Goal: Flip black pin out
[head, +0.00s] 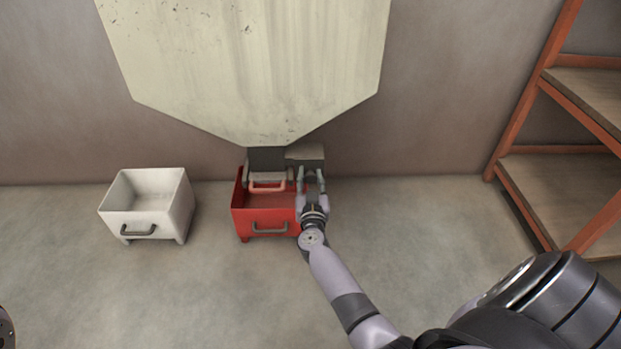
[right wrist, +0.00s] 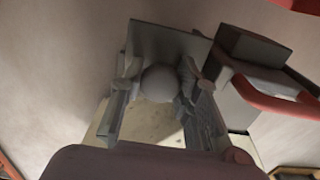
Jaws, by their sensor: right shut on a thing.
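The dispensing mechanism (head: 265,160) hangs under the pale hopper (head: 250,70), grey with a pinkish-red handle (head: 267,186) at its front. My right gripper (head: 312,177) is at the mechanism's right side, above the right edge of the red bin. In the right wrist view a dark grey rounded knob (right wrist: 160,84), which looks like the end of the black pin, sits between the two fingers, and the gripper is shut on it. A flat grey plate (right wrist: 168,42) is behind the knob. The pin's shaft is hidden. My left gripper is not in view.
A red bin (head: 265,222) stands on the floor under the mechanism. A white bin (head: 150,219) stands to its left, with floor between them. A wooden shelf with an orange frame (head: 535,95) is at the right. The front floor is clear.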

